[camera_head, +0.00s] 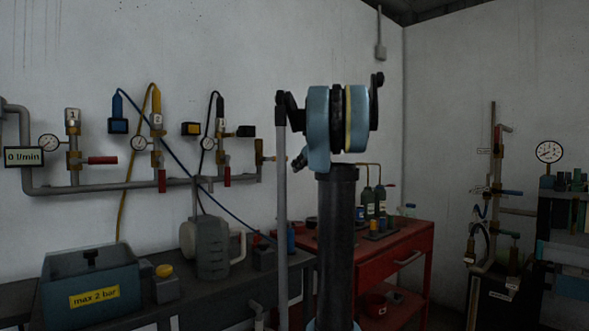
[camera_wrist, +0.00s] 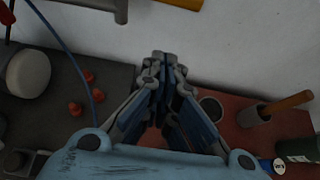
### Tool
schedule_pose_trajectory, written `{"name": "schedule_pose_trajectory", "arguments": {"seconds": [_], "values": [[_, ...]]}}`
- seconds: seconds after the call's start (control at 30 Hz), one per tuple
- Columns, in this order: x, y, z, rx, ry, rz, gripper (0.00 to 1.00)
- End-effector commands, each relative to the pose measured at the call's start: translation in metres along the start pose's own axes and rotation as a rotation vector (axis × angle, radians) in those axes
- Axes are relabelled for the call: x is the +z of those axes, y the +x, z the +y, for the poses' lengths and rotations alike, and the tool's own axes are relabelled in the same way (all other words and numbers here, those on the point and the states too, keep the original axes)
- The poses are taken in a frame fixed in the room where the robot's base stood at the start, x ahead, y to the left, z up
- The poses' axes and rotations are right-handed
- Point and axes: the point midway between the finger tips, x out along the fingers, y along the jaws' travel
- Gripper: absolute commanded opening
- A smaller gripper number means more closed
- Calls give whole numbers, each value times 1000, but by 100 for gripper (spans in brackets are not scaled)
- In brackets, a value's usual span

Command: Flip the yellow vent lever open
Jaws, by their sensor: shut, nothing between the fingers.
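My gripper (camera_wrist: 160,58) is shut and empty in the wrist view, its fingertips together above the bench. In the head view my arm stands in the middle and the gripper cannot be made out. A yellow bar-like piece (camera_wrist: 180,4) shows at the top edge of the wrist view, apart from the fingertips and cut off by the frame.
A grey wall pipe (camera_head: 110,187) carries gauges and red-handled valves. A dark bench with a blue-grey tank (camera_head: 92,285) and a grey jug (camera_head: 207,246) is at left. A red cart (camera_head: 395,247) with bottles stands behind my arm. An orange handle (camera_wrist: 290,104) stands right of the fingers.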

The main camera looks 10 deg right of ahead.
Motion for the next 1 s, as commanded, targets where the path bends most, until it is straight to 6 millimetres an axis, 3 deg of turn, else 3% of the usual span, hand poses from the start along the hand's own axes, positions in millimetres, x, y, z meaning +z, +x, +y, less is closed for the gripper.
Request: {"name": "schedule_pose_trajectory", "arguments": {"seconds": [0.5, 0.73, 1.0], "values": [[0, 84, 2, 3, -2, 1, 0], [27, 72, 2, 2, -1, 0, 0], [38, 68, 1, 1, -1, 0, 0]]}}
